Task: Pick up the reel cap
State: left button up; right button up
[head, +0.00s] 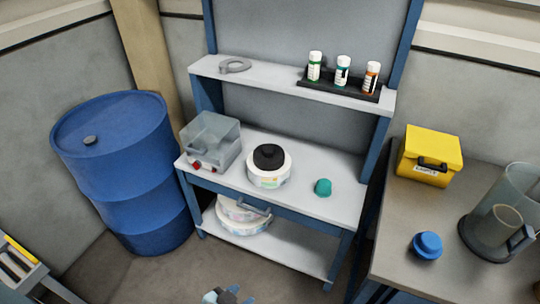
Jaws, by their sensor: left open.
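A black cap (269,155) with a raised round knob sits on top of a white reel (268,178) on the workbench. I take this black piece for the reel cap. Its underside is hidden against the reel. My left gripper (229,296) shows only in part at the bottom edge, low in front of the bench and well apart from the cap. It is open, and I see nothing between its fingers. My right gripper is not in view.
The bench (307,208) also bears a grey labeller box (212,140) at left and a teal lump (322,187) at right. Above, a shelf (270,84) holds a grey ring and bottles. A blue drum (125,165) stands left; a side table (400,215) stands right.

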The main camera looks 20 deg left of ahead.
aim_at(267, 157)
jog(key=i+j, duration=0.8)
